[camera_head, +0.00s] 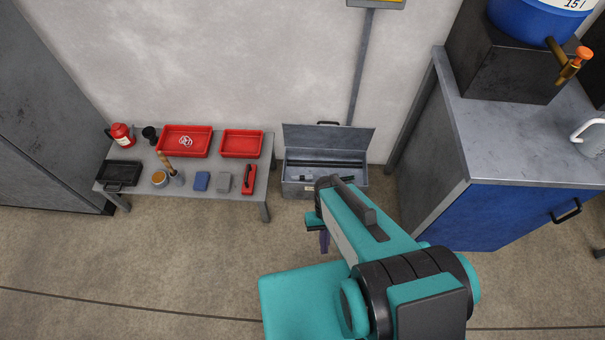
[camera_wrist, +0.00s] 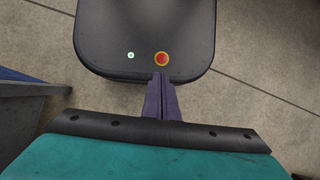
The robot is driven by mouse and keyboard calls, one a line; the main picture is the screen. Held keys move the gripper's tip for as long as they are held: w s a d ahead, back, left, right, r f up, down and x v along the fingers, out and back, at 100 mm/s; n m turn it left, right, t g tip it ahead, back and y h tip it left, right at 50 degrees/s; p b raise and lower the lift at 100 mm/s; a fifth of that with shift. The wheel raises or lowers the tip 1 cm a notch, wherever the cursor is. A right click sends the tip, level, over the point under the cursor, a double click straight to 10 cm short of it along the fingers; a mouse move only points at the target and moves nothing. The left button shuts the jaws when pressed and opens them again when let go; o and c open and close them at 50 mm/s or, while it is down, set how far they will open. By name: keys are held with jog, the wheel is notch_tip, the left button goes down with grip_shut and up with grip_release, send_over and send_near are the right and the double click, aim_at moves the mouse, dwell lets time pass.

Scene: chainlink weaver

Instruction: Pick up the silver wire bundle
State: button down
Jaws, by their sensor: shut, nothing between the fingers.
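A small silvery-white coil, which looks like the silver wire bundle (camera_head: 186,141), lies in the larger red tray (camera_head: 168,150) on the low grey table at the left. My gripper (camera_head: 324,241) hangs to the right of that table, in front of the open toolbox, well apart from the coil. Its purple fingers also show in the wrist view (camera_wrist: 161,90), shut together and empty. The coil is not in the wrist view.
The low table (camera_head: 129,196) also bears a smaller red tray (camera_head: 241,144), a red can (camera_head: 120,136), a black tray (camera_head: 121,173) and several small items. An open grey toolbox (camera_head: 312,190) stands beside it. A blue cabinet (camera_head: 510,215) stands at the right. The floor in front of the table is clear.

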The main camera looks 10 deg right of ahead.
notch_tip(320, 180, up, 6)
jog(key=d+h+p, duration=0.1)
jog(key=d+p, duration=0.1)
jog(key=p, duration=0.3)
jog(key=shift+s+r+p, duration=0.15)
jog(key=shift+s+p, duration=0.05)
jog(key=shift+p, duration=0.2)
jog(key=shift+d, duration=0.1)
